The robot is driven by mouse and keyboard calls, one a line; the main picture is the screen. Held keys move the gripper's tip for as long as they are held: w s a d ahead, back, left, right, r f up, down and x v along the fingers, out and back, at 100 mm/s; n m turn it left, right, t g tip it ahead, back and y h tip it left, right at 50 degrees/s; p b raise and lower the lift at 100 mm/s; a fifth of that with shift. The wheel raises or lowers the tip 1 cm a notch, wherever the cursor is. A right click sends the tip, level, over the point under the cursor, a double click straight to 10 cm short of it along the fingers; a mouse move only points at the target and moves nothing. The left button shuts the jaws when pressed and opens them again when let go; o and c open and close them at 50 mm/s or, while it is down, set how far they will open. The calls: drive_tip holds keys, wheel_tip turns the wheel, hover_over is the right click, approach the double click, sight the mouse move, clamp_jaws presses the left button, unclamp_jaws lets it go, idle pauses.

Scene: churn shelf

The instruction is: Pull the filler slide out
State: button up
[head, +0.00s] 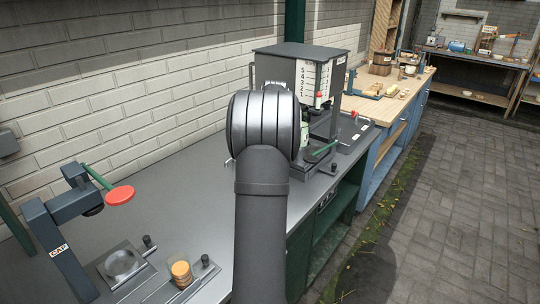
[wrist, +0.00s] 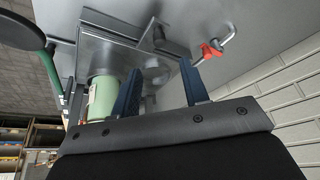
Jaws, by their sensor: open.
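The filler is a dark box-shaped machine (head: 298,68) with a numbered white scale, standing on the grey bench in the head view. At its foot is a low metal slide (head: 304,172) with a small dark knob (head: 334,168); my arm hides part of it. A pale green cylinder (head: 305,136) stands under the box. It also shows in the wrist view (wrist: 103,97), left of my fingers. My gripper (wrist: 160,82) is open, with two blue fingers apart and nothing seen between them. Grey metal plates and a short bar (wrist: 152,35) lie beyond the fingertips. I cannot tell contact.
A red-handled bent rod (wrist: 212,49) is right of the fingers in the wrist view. A green lever (head: 324,149) juts from the filler's front. The middle-left bench is clear.

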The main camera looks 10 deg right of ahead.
drive_tip(key=x, duration=0.9)
drive_tip(key=shift+w+f, duration=0.15)
drive_tip(key=shift+f, duration=0.1)
clamp_jaws()
